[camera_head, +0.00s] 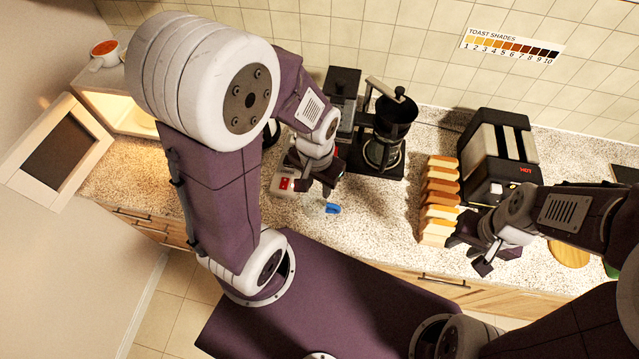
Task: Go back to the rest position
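My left gripper (318,183) hangs over the left part of the counter, in front of the coffee maker. Its fingers are small and partly hidden, and I cannot tell whether they are open or shut. My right gripper (468,257) is above the counter's front edge, in front of the toaster and by the row of bread slices. Its two fingers are spread apart and nothing shows between them.
A lit hutch (112,108) with its door (55,150) open stands at far left, a red-filled cup (104,53) on top. A red and white item (283,184) and blue item (332,208) lie near my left gripper. Coffee maker (383,152), bread (440,196), toaster (497,150) stand along the counter (370,228).

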